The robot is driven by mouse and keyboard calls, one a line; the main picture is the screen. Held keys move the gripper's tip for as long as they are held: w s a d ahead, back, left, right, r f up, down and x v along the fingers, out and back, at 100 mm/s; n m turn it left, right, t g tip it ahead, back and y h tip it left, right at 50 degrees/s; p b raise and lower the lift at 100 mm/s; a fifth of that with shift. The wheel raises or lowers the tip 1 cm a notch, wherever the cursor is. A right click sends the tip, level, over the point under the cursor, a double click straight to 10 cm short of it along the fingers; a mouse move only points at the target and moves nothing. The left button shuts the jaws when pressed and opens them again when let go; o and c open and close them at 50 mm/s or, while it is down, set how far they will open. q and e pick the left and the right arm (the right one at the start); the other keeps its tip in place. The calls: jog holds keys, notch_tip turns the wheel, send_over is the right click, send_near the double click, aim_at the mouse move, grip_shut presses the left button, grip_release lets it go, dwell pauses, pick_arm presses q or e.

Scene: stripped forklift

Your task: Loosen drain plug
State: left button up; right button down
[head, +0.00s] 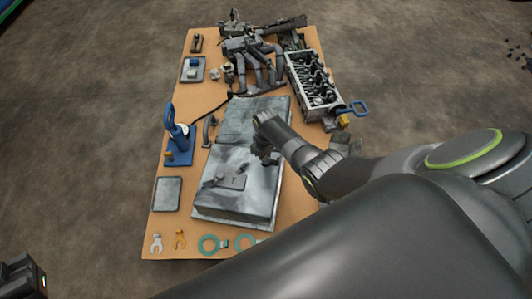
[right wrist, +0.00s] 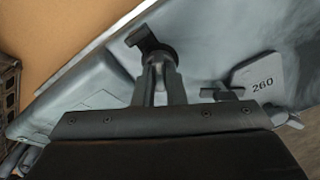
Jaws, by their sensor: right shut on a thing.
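The grey metal oil pan (head: 240,195) lies on the table, and it also fills much of the right wrist view (right wrist: 210,45). My right gripper (right wrist: 160,72) is shut on a dark plug with a flat handle (right wrist: 146,42), taken to be the drain plug. In the head view my right gripper (head: 270,158) is over the pan's right side, and the plug is too small to make out there. A second dark handle (right wrist: 222,94) sits next to a plate marked 260 (right wrist: 262,82). A dark part at the lower left corner seems to be my left gripper; its fingers are hidden.
The brown table (head: 165,225) also holds a cylinder head (head: 313,85) at the back right, a manifold (head: 252,55) at the back, and a blue tool stand (head: 180,150) at the left.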

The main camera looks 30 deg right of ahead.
jog(key=shift+n, duration=0.4)
jog(key=shift+r+n+p, duration=0.1)
jog(key=shift+n+p, duration=0.2)
jog(key=shift+n, duration=0.7)
jog(key=n, duration=0.2)
jog(key=shift+n, duration=0.4)
jog(key=c, duration=1.6)
grip_release()
jog(key=shift+c, duration=0.2)
notch_tip(320, 180, up, 4)
jog(key=p, duration=0.5)
jog(key=shift+r, duration=0.25)
